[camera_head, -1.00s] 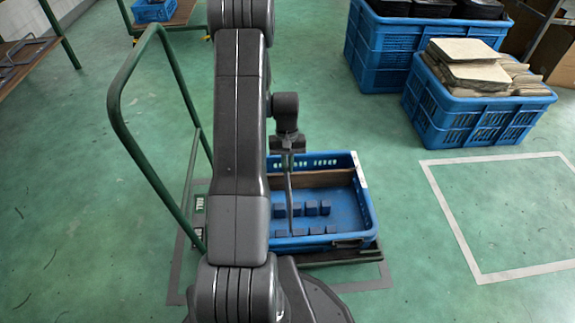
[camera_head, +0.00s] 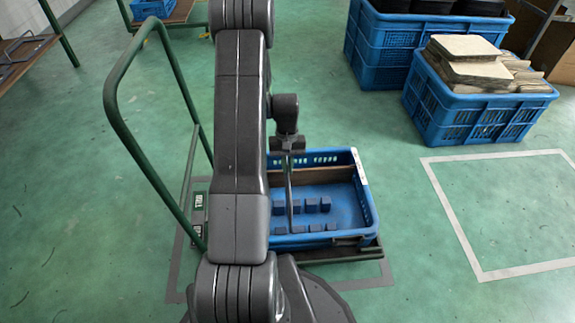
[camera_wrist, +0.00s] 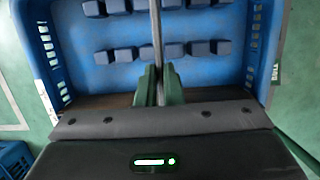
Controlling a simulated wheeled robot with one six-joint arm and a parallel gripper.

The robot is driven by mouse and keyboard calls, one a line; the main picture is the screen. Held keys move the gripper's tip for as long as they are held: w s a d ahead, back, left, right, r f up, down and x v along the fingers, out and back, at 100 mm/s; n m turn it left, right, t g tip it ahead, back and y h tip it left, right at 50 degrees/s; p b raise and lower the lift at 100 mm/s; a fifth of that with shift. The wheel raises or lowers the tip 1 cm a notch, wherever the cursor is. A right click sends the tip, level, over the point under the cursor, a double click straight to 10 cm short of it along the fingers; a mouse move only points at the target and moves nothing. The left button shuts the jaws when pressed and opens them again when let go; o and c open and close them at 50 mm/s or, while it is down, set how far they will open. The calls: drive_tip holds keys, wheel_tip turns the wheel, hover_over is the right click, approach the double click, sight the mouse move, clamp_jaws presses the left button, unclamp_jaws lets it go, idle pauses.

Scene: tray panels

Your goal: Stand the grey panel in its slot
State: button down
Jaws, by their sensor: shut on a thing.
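The grey panel (camera_head: 290,205) shows almost edge-on as a thin upright strip over the blue tray (camera_head: 369,205). My gripper (camera_head: 290,153) is above it, shut on its upper edge. In the wrist view the green fingers (camera_wrist: 160,84) clamp the grey panel (camera_wrist: 157,38), which runs away from them. Two rows of small blue blocks (camera_wrist: 125,54) stand on the tray floor, with gaps between them. The panel is seen in line with a gap near the middle of the rows. Its lower edge is hidden, so I cannot tell whether it touches the floor.
A brown board (camera_head: 327,176) lines the tray's far side. A green handrail (camera_head: 112,100) rises at left. Blue crates (camera_head: 372,55) and a crate of tan pieces (camera_head: 468,117) stand at upper right. The floor inside the white outline (camera_head: 510,215) is clear.

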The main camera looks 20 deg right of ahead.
drive_tip(key=shift+w+b+x, duration=0.25)
drive_tip(key=shift+b+x, duration=0.4)
drive_tip(key=shift+x, duration=0.4)
drive_tip(key=shift+w+b+x, duration=0.25)
drive_tip(key=shift+b+x, duration=0.4)
drive_tip(key=shift+x, duration=0.45)
drive_tip(key=shift+d+f, duration=0.15)
drive_tip(key=shift+f, duration=0.15)
drive_tip(key=shift+w+b+x, duration=0.2)
drive_tip(key=shift+b+x, duration=0.5)
drive_tip(key=shift+x, duration=0.3)
drive_tip(key=shift+w+b+x, duration=0.25)
drive_tip(key=shift+b+x, duration=0.4)
drive_tip(key=shift+x, duration=0.3)
drive_tip(key=shift+d, duration=0.15)
drive_tip(key=c, duration=1.5)
unclamp_jaws()
drive_tip(key=shift+f, duration=0.1)
drive_tip(key=p+v, duration=0.5)
drive_tip(key=v, duration=0.9)
